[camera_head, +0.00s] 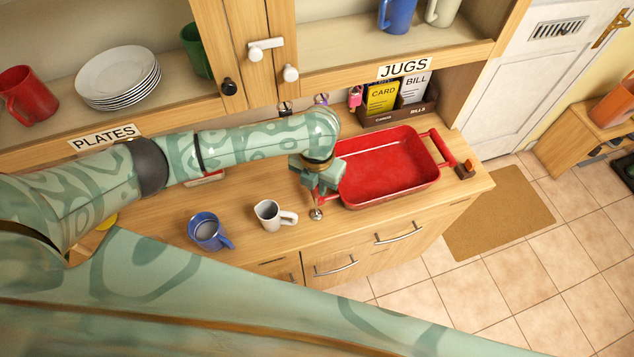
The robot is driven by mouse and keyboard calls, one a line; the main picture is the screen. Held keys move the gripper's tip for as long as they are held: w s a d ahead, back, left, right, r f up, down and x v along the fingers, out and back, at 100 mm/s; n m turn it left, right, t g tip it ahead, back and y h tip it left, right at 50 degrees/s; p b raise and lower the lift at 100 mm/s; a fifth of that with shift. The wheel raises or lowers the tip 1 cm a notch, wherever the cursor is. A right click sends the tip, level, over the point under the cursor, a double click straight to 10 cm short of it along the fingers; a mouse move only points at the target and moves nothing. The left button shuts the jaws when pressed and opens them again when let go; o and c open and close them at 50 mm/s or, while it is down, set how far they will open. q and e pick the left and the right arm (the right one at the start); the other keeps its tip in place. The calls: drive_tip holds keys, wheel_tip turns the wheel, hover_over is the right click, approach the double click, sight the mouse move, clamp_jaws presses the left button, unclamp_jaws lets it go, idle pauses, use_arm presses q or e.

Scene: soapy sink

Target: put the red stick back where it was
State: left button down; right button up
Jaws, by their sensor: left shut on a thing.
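My left gripper (318,188) points down at the left end of a red roasting tin (388,168) on the wooden counter. It is shut on a thin red stick (317,199), which is mostly hidden by the fingers. A small round metallic end (316,214) shows just below it, near the counter's front edge. The tin's left handle is hidden or merges with the red here, so I cannot tell whether the stick touches the tin. My right gripper is not in view.
A white jug (273,215) and a blue mug (207,232) stand left of the gripper. A box with card and bill packets (400,106) stands behind the tin. Cupboards with plates (118,75) and jugs hang above. Some counter is clear behind the jug.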

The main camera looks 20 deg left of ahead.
use_arm(q)
drive_tip(key=shift+f, duration=0.15)
drive_tip(key=c, duration=1.4)
unclamp_jaws()
drive_tip(key=shift+o, duration=0.2)
wheel_tip(320, 180, up, 12)
drive_tip(key=p, duration=0.2)
drive_tip(key=shift+p, duration=0.4)
